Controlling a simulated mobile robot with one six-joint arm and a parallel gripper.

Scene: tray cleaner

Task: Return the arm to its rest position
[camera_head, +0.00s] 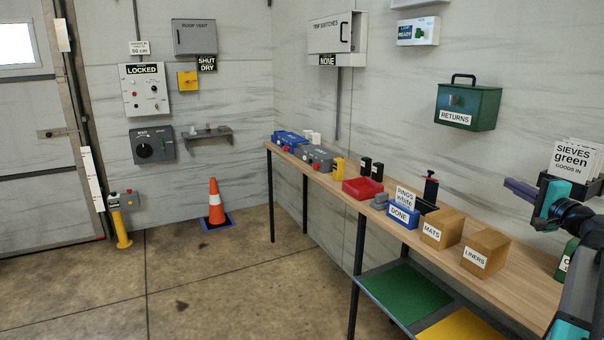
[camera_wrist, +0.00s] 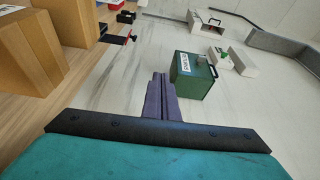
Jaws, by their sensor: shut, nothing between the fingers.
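My gripper (camera_head: 520,190) shows at the right of the head view, raised above the right part of the wooden bench (camera_head: 540,286). Its purple fingers point left and are together, with nothing between them. In the wrist view the fingers (camera_wrist: 161,82) also lie side by side and empty. The green RETURNS box (camera_head: 468,106) hangs on the wall behind the gripper, and it shows just right of the fingertips in the wrist view (camera_wrist: 193,76). My arm runs down along the right edge of the head view and hides part of the bench end.
MATS (camera_head: 442,228) and LINERS (camera_head: 485,252) boxes, a blue DONE bin (camera_head: 402,215) and a red tray (camera_head: 362,188) stand on the bench. A SIEVES sign (camera_head: 572,160) is close behind the gripper. An orange cone (camera_head: 215,203) stands on the open floor.

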